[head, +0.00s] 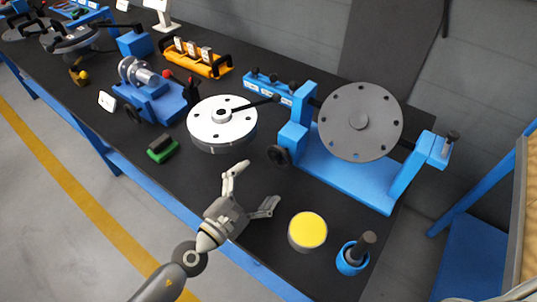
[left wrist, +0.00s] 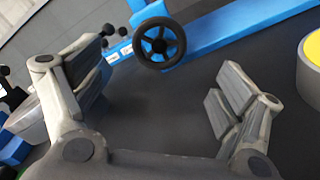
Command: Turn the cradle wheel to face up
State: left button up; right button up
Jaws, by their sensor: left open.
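A blue cradle (head: 343,176) stands at the right end of the black bench and holds a grey flanged disc (head: 360,121) with bolt holes. The disc's face is tilted and turned toward my head camera. A black handwheel (head: 279,156) sits on the cradle's left side. The handwheel also shows in the left wrist view (left wrist: 159,43), with spokes, beyond my fingers. My left gripper (head: 253,187) is open and empty over the bench, in front of the handwheel and apart from it. Both fingers show spread in the left wrist view (left wrist: 160,82). My right gripper is not seen.
A round turntable-like disc (head: 222,136) with a black handle stands left of the cradle. A yellow-topped cylinder (head: 307,231) and a blue cup with a dark tool (head: 352,257) stand at the front right. A green-and-black block (head: 162,149) lies near the front edge.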

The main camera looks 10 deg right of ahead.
aim_at(280, 158)
pick_arm(q)
jog(key=x, duration=0.9)
jog(key=shift+d, duration=0.25)
jog(key=shift+w+d, duration=0.4)
jog(key=shift+w, duration=0.05)
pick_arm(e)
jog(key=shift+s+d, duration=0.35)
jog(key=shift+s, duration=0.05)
pick_arm(q)
jog(key=c, duration=1)
jog(key=shift+c, duration=0.2)
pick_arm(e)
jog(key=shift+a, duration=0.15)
